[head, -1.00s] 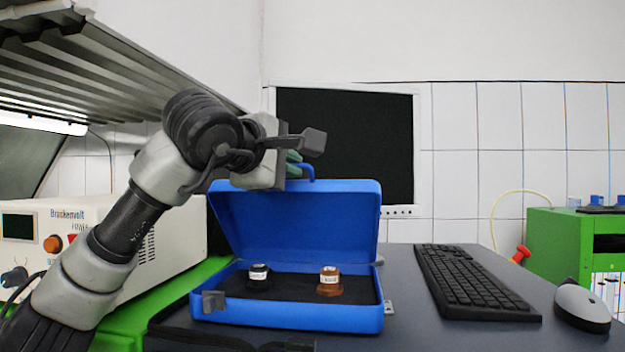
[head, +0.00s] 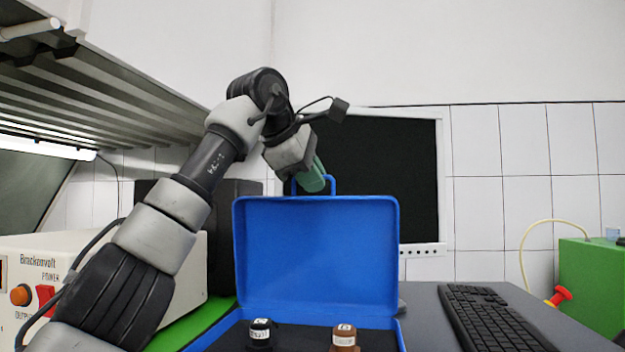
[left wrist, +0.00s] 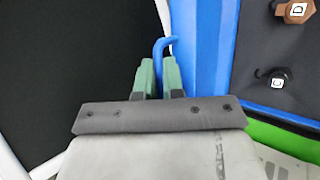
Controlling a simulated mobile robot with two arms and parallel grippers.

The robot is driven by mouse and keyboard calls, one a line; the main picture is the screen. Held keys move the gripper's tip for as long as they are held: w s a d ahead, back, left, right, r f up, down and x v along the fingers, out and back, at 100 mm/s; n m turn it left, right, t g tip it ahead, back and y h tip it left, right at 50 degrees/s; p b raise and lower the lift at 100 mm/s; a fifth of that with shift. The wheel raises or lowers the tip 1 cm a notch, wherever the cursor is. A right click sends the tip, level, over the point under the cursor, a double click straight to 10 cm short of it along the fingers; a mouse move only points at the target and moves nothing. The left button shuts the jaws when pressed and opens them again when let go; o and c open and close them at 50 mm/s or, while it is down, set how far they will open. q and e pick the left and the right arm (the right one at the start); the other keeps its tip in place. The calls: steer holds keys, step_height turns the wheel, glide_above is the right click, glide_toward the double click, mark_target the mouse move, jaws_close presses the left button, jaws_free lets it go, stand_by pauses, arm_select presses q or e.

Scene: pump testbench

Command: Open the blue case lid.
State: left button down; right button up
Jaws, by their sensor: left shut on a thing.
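The blue case stands on the dark bench, its lid (head: 315,255) swung up to about upright. The lid's blue handle (head: 333,184) sticks up from its top edge. My left gripper (head: 314,181) is at that handle; in the left wrist view its green fingers (left wrist: 160,78) are shut on the handle (left wrist: 160,47). The case's base (head: 214,332) is cut off by the bottom of the head view. A black part (head: 260,334) and a brown part (head: 344,339) sit on its dark lining. My right gripper is not in view.
A keyboard (head: 490,318) lies right of the case. A white power unit (head: 180,272) stands at left, below a ribbed shelf (head: 120,98). A green box (head: 595,285) is at far right.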

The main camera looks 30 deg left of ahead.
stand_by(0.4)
arm_select(q)
steer(key=c, duration=1.6)
jaws_free()
steer(key=v, duration=1.1)
steer(key=shift+w, duration=0.1)
